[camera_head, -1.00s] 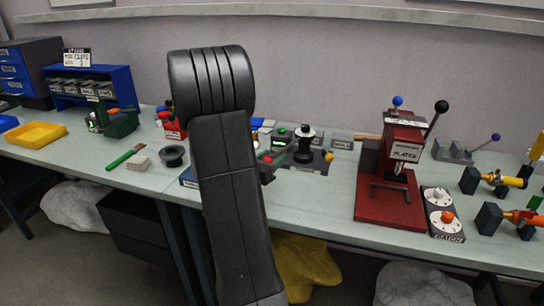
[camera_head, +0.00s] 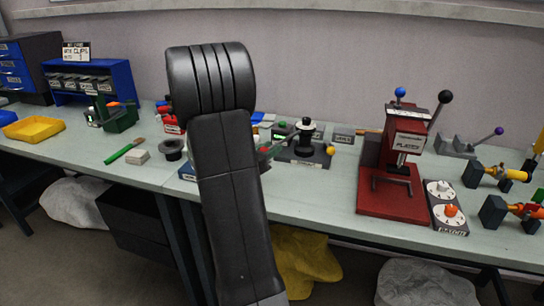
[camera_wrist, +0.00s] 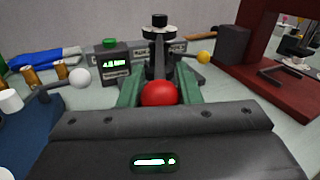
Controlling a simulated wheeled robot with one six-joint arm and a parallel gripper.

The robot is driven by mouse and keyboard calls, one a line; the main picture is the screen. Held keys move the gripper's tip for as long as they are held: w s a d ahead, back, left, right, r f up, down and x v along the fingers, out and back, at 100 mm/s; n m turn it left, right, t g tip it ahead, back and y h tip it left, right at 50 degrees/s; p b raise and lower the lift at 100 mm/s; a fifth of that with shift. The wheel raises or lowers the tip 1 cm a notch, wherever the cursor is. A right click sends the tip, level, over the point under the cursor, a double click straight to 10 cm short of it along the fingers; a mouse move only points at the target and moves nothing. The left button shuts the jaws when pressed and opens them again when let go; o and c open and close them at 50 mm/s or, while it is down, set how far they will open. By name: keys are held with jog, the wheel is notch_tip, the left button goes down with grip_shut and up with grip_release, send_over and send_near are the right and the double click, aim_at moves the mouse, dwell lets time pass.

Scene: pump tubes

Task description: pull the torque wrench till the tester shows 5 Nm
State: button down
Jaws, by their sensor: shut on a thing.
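The tester (camera_wrist: 116,62) is a dark box with a lit green display in the wrist view. The digits are small and look like about 4.8, but I cannot read them surely. Next to it stands a black post with a broad disc (camera_wrist: 160,32); the post also shows in the head view (camera_head: 306,135). My gripper (camera_wrist: 159,80) has green fingers and is shut around a red ball (camera_wrist: 158,93), which looks like the end of the torque wrench handle. The rest of the wrench is mostly hidden behind the ball and fingers. In the head view my arm covers most of the gripper.
A yellow ball on a lever (camera_wrist: 204,57) stands right of the post. A white ball on a rod (camera_wrist: 79,78) is at left. The red press (camera_head: 391,198) stands farther right on the bench. A green-handled brush (camera_head: 124,152) lies at left.

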jog(key=shift+w+a+m+g+h+b, duration=0.5)
jog(key=shift+w+a+h+b, duration=0.1)
jog(key=shift+b, duration=0.35)
jog(key=shift+r, duration=0.1)
jog(key=c, duration=1.1)
grip_release()
jog(key=shift+a, duration=0.2)
jog(key=b+v, duration=0.1)
jog(key=v, duration=1.2)
jog(key=shift+s+a, duration=0.2)
jog(key=shift+s, duration=0.1)
